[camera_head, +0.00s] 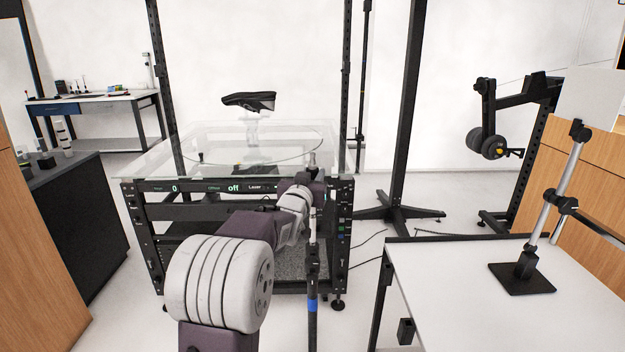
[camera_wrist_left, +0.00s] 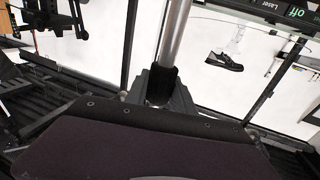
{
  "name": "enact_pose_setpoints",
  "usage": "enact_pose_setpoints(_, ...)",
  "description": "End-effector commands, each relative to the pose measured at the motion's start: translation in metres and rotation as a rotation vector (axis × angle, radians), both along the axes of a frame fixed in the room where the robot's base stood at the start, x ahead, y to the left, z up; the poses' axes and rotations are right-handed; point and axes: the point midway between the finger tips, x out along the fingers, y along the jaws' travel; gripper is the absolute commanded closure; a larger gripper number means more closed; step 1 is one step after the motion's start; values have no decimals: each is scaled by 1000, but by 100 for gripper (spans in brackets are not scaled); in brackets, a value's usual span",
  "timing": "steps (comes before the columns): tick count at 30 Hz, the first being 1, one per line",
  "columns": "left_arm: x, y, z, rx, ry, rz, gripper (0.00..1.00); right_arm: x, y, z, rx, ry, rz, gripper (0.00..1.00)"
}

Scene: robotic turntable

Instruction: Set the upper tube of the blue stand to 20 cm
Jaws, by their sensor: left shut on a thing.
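The blue stand (camera_head: 312,305) is a slim upright pole with a blue band, standing in front of the turntable frame. Its lower part runs off the bottom edge of the head view. Its silver upper tube (camera_wrist_left: 176,35) rises from between my fingers in the left wrist view. My left gripper (camera_wrist_left: 160,86) is shut on the upper tube. In the head view my left arm reaches up to the pole and hides part of the hold. I cannot read any height marks on the tube. My right gripper is in neither view.
A glass-topped turntable (camera_head: 160,160) with a black shoe (camera_head: 248,101) above it stands just behind the pole. A white table (camera_head: 440,290) at right carries another stand (camera_head: 522,278). A dark cabinet (camera_head: 85,225) is at left. Cables lie on the floor.

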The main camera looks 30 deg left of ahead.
Motion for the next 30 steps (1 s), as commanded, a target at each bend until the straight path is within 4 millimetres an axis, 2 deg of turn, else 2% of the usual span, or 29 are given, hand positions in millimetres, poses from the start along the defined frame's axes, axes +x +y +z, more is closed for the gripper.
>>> enact_pose_setpoints(1, 0, 0, 8, 3, -14, -1, 100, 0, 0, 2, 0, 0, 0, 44)
enact_pose_setpoints(11, 0, 0, 7, 3, -13, -1, 100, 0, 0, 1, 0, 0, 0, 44)
enact_pose_setpoints(12, 0, 0, 7, 2, -12, 0, 62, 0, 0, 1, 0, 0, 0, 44)
enact_pose_setpoints(14, 0, 0, 6, 2, -11, 0, 48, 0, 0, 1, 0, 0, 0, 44)
enact_pose_setpoints(24, -3, -1, 4, 1, -4, 0, 48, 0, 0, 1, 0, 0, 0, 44)
enact_pose_setpoints(26, -10, -3, 3, 1, -3, 0, 48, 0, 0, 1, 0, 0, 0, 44)
enact_pose_setpoints(30, -36, -10, 4, 1, -5, 1, 48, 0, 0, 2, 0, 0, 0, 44)
